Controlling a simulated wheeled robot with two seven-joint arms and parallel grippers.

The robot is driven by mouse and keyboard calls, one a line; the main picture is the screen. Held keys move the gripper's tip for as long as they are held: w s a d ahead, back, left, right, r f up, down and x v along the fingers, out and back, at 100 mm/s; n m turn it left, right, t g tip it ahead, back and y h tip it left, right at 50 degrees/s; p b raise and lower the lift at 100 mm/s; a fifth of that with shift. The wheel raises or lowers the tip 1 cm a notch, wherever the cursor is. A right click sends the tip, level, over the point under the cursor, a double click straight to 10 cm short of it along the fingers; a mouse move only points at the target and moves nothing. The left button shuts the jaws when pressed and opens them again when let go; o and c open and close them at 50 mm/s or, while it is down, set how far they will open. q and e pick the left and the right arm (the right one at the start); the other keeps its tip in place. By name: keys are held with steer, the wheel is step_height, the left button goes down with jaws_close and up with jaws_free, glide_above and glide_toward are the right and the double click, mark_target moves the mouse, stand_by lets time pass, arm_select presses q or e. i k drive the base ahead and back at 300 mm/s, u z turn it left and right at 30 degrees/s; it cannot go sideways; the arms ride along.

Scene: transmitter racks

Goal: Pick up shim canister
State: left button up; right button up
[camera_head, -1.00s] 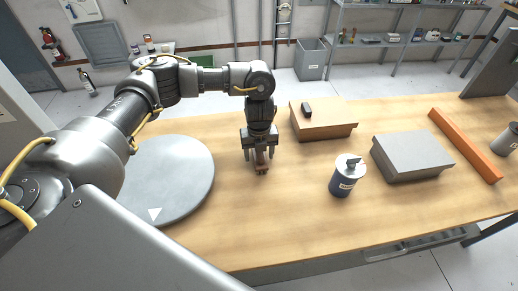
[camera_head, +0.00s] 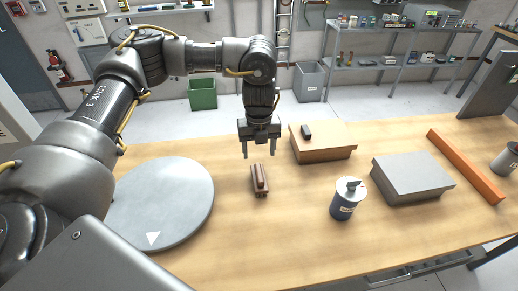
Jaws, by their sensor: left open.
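A canister (camera_head: 346,200) with a white top and dark blue lower body stands upright on the table, right of centre, with a knob on its lid and a label too small to read. A second, grey canister (camera_head: 506,158) is cut off by the right edge; I cannot tell from the labels which is the shim canister. My left gripper (camera_head: 260,156) points down with its fingers apart and empty. It is above and just behind a small brown block-like object (camera_head: 259,181), well left of the blue canister. My right gripper is not in view.
A round grey disc (camera_head: 165,198) lies at the left of the table. A brown box (camera_head: 325,146) with a small dark item stands behind, and a grey box (camera_head: 412,180) and orange bar (camera_head: 465,165) lie to the right. The front middle of the wooden table (camera_head: 285,240) is clear.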

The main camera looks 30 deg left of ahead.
mark_target(344, 202)
steer(key=k, duration=1.5)
